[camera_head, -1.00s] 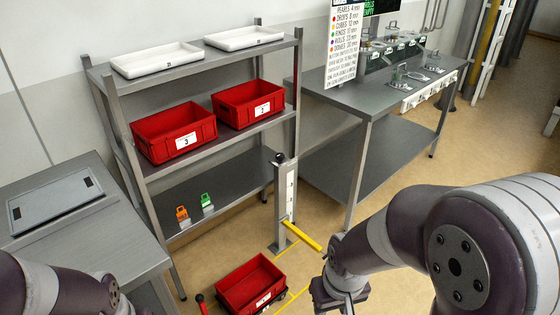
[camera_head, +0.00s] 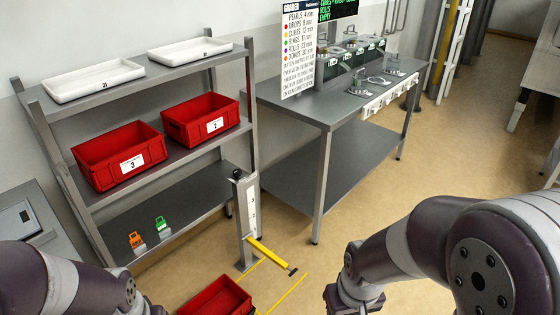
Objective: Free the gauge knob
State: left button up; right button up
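The gauge is an upright grey post with a white scale (camera_head: 251,207) on the floor at the right end of the shelf rack. A black round knob (camera_head: 238,174) sits at the top of the post. A yellow bar (camera_head: 268,252) sticks out from low on the post toward the lower right. My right gripper (camera_head: 354,306) is at the bottom edge, right of the post and clear of it. It is partly cut off, so its fingers do not show. My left arm comes in at the lower left; its gripper is out of view.
A grey rack (camera_head: 190,162) holds white trays (camera_head: 95,80), red bins (camera_head: 120,155), and orange (camera_head: 137,241) and green (camera_head: 162,223) tags. A red crate (camera_head: 215,299) lies on the floor by yellow lines.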

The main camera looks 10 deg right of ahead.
aim_at(237, 173)
jog(key=i+l+z, duration=0.25)
jog(key=l+z, duration=0.15)
jog(key=i+l+z, duration=0.55)
jog(key=i+z, duration=0.2)
jog(key=i+l+z, duration=0.1)
jog(key=i+z, duration=0.25)
jog(key=i+u, duration=0.35)
jog(key=i+l+u, duration=0.1)
jog(key=i+u, duration=0.25)
jog(key=i+l+u, duration=0.3)
jog(key=i, duration=0.15)
jog(key=i+j+u, duration=0.2)
jog(key=i+u, duration=0.2)
jog(key=i+j+u, duration=0.15)
jog(key=i+u, duration=0.65)
jog(key=k, duration=0.1)
